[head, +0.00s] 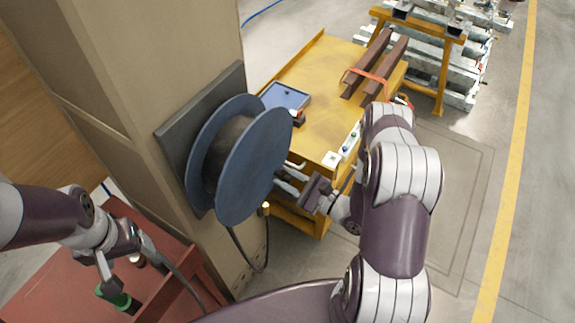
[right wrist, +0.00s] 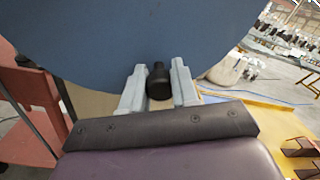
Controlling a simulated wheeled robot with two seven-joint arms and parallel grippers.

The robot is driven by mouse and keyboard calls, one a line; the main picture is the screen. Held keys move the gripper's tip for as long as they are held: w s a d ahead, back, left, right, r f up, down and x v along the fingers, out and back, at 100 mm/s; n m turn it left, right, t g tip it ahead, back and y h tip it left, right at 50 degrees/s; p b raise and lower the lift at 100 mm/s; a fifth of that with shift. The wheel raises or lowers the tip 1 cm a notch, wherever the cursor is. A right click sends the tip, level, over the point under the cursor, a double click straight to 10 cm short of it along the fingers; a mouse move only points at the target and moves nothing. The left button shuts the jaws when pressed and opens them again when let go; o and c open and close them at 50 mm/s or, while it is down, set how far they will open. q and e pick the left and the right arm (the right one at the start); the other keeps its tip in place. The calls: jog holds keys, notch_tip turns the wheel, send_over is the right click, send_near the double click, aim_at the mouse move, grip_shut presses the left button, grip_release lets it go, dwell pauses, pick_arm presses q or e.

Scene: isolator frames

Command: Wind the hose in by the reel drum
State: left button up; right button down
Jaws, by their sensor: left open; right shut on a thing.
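The blue reel drum (head: 258,165) is mounted on a dark plate on the side of a beige column. A dark hose (head: 236,243) hangs below it in a loop, with a brass-coloured end (head: 266,209) near the drum's lower rim. My right gripper (head: 286,178) is at the drum's right side. In the right wrist view its two fingers (right wrist: 158,92) are shut on a black crank knob (right wrist: 158,74) in front of the blue flange. My left gripper (head: 128,268) is open and empty over the red cart, away from the drum.
The beige column (head: 160,60) stands left of the reel. A yellow table (head: 325,90) behind it bears a blue box (head: 286,97) and brown bars (head: 378,68). The red cart (head: 60,285) at lower left holds a green-ringed item (head: 115,298).

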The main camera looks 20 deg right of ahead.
jog(key=shift+s+a+f+m, duration=0.15)
jog(key=shift+a+f+m, duration=0.05)
jog(key=shift+m, duration=0.2)
jog(key=c, duration=0.8)
grip_release()
jog(key=shift+c, duration=0.2)
jog(key=shift+s+d+f, duration=0.1)
jog(key=shift+s+d, duration=0.05)
jog(key=shift+s, duration=0.1)
jog(key=b+v, duration=0.4)
jog(key=v, duration=0.8)
